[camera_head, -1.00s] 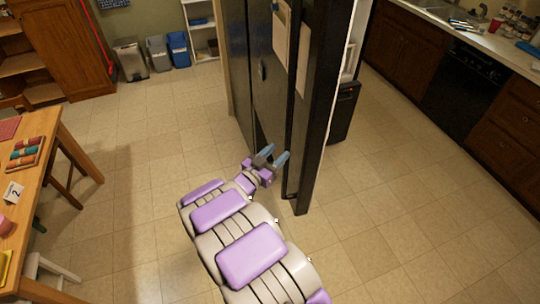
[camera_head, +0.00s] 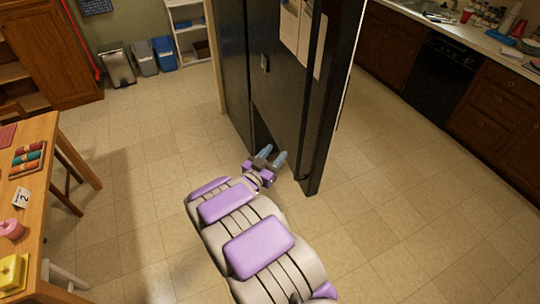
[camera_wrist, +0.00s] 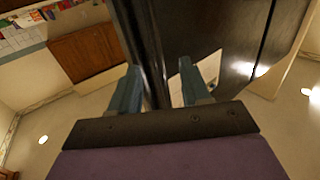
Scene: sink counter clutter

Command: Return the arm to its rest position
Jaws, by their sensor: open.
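My gripper (camera_head: 270,158) is at the end of my extended arm, low in front of the black fridge (camera_head: 232,75). Its two blue-grey fingers are apart, with nothing held between them that I can make out. In the wrist view my gripper (camera_wrist: 160,95) shows its fingers spread, with a dark vertical edge or handle of the fridge (camera_wrist: 225,30) appearing between and beyond them. I cannot tell whether the fingers touch it.
A wooden table (camera_head: 38,165) with small items stands at the left. The sink counter (camera_head: 490,40) with clutter is at the upper right. Bins (camera_head: 143,58) and a shelf (camera_head: 190,30) stand at the back. Tiled floor (camera_head: 400,190) is clear right of the fridge.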

